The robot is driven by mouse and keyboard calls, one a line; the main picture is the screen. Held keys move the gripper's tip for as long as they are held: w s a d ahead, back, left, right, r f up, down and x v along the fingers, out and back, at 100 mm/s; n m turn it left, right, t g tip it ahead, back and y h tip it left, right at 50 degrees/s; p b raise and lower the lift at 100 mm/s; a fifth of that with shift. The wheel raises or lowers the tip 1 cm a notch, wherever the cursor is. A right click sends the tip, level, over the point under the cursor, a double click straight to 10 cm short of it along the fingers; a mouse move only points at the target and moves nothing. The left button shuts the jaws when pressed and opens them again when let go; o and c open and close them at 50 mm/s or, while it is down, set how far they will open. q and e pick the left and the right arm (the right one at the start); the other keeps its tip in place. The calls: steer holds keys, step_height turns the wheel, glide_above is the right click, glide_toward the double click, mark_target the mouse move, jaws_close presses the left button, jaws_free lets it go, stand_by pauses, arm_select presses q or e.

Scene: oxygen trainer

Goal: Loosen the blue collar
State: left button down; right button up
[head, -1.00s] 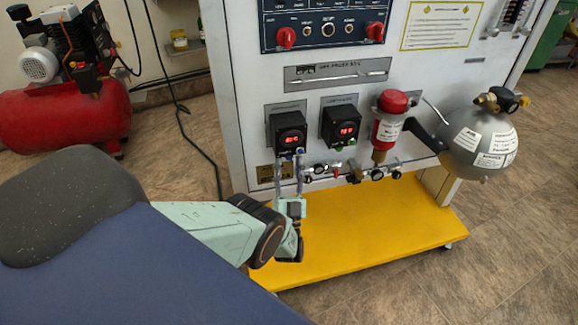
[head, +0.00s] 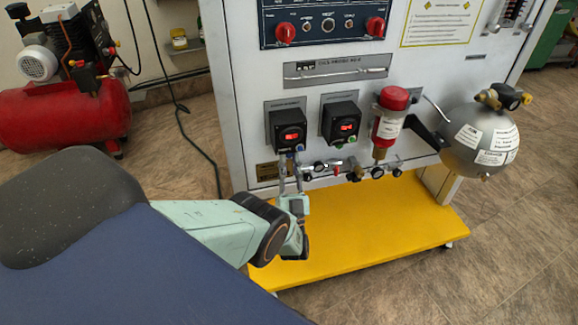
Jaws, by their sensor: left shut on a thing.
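The blue collar (head: 299,148) is a small blue spot under the left black display box (head: 288,130) on the panel's front, mostly hidden by my gripper's fingertips. My left gripper (head: 290,158) reaches up from below, its two fingers upright on either side of the fitting under that box. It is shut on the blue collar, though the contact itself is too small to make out. My right gripper is not in view.
A second black display box (head: 341,122) with a green button stands to the right. Gauges and fittings (head: 352,172) run close beside my gripper. A red-topped cylinder (head: 391,115) and a grey tank (head: 478,140) sit farther right. A yellow base (head: 390,222) lies below.

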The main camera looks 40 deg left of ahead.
arm_select(q)
steer(key=shift+w+d+n+g+y+b, duration=0.1)
steer(key=shift+n+g+y+b, duration=0.55)
steer(key=shift+n+g+y, duration=1)
steer(key=shift+w+d+n+g+y+b, duration=0.15)
steer(key=shift+n+g+y+b, duration=0.55)
steer(key=shift+n+g, duration=1.75)
steer(key=shift+w+d+n+g+y+b, duration=0.1)
steer(key=shift+n+g+y+b, duration=0.5)
steer(key=shift+n+g+y, duration=1.4)
steer(key=shift+n+t+h, duration=0.5)
steer(key=shift+n+h, duration=0.25)
steer(key=shift+n, duration=0.25)
steer(key=c, duration=1.2)
jaws_free()
steer(key=shift+m, duration=0.3)
